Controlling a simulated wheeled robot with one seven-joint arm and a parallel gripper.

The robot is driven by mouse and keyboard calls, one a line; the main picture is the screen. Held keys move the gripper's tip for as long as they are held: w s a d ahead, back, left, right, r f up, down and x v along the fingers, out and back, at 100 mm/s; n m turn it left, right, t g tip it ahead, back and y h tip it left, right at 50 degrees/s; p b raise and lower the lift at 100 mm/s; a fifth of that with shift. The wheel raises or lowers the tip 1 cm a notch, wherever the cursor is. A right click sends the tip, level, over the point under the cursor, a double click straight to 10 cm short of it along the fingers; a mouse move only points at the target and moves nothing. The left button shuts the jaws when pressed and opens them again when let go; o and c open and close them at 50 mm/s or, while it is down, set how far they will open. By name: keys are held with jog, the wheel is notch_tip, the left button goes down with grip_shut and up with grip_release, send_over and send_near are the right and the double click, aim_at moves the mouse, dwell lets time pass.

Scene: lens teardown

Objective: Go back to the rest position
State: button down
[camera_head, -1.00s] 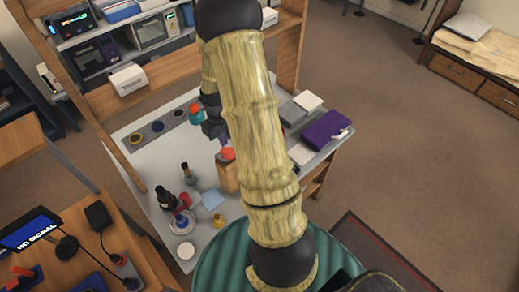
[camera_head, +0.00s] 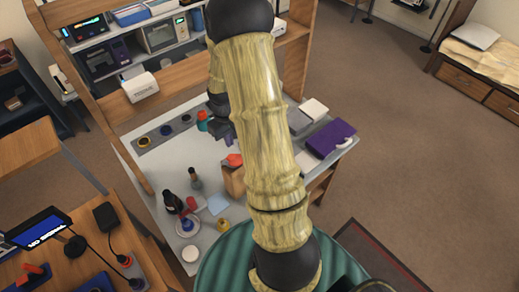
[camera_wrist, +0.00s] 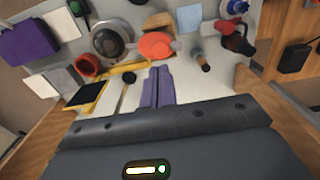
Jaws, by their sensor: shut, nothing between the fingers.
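My gripper (camera_wrist: 158,88) shows in the wrist view as two purple fingers lying together, shut and empty. It is above the white workbench (camera_head: 150,165), apart from the things on it. An orange-red round piece (camera_wrist: 156,45) lies beyond the fingertips in the wrist view. A dark bottle (camera_head: 172,203) and a small dark-capped bottle (camera_head: 195,179) stand at the bench's front left.
A purple box (camera_head: 330,138) lies at the bench's right side. A grey strip (camera_head: 165,131) with round parts lies at the back left. A shelf with devices (camera_head: 163,35) stands behind. A wooden desk with a screen (camera_head: 40,232) is at lower left. Open floor (camera_head: 400,150) lies to the right.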

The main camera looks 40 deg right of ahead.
jog(key=s+a+r+t+b, duration=0.1)
jog(key=s+a+r+b, duration=0.1)
jog(key=s+a+b, duration=0.2)
jog(key=s+a+r+t+b, duration=0.1)
jog(key=s+a+b, duration=0.3)
jog(key=s+a, duration=0.4)
jog(key=shift+s+a+r+t+b, duration=0.3)
jog(key=shift+a+r+b, duration=0.05)
jog(key=shift+a+r, duration=0.5)
jog(key=shift+w, duration=0.1)
